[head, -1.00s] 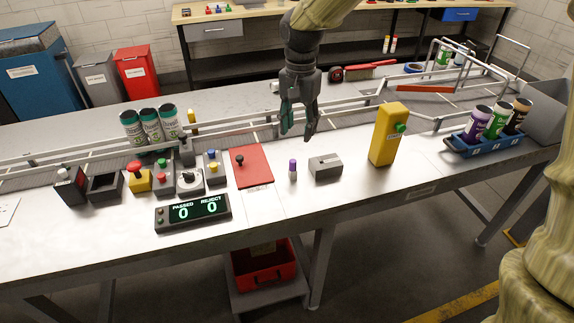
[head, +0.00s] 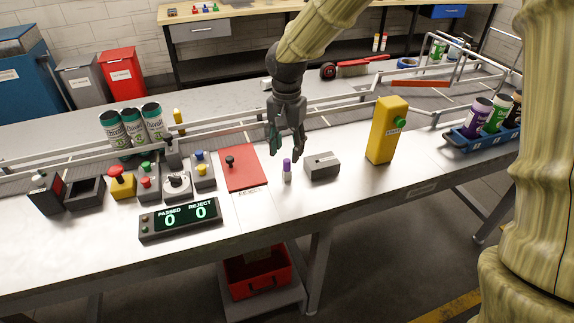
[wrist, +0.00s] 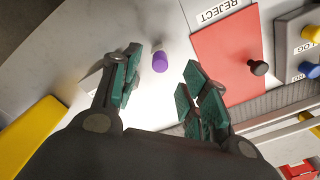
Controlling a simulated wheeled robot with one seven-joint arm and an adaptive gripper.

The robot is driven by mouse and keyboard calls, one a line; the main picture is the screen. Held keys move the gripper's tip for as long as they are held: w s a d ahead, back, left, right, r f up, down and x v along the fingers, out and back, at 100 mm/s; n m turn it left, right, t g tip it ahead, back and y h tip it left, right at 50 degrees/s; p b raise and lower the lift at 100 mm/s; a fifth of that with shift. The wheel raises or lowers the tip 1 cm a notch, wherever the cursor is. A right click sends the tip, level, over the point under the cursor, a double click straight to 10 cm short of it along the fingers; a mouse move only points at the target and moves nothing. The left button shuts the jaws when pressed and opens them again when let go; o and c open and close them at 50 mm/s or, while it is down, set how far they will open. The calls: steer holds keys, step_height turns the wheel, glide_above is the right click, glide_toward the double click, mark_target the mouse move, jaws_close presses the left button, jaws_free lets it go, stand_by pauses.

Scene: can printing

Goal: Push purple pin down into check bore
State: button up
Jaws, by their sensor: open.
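The purple pin (head: 287,169) stands upright on the white bench, with a purple top and a pale lower part. In the wrist view its purple top (wrist: 160,62) shows between and beyond my fingertips. The grey block (head: 322,165) to the right of the pin has a dark mark on top, perhaps the check bore; the bore itself is too small to make out. In the wrist view the block is mostly hidden behind a finger. My gripper (head: 286,152) is open and empty, pointing down above and close behind the pin, not visibly touching it.
A red reject plate (head: 242,168) with a black knob lies left of the pin. A yellow post (head: 386,130) with a green button stands right of the block. The counter display (head: 180,218) sits front left. The conveyor rail runs behind. Bench in front of the pin is clear.

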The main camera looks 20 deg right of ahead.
mark_target(287, 160)
steer(key=shift+f+p, duration=0.6)
steer(key=shift+f, duration=2)
jaws_close()
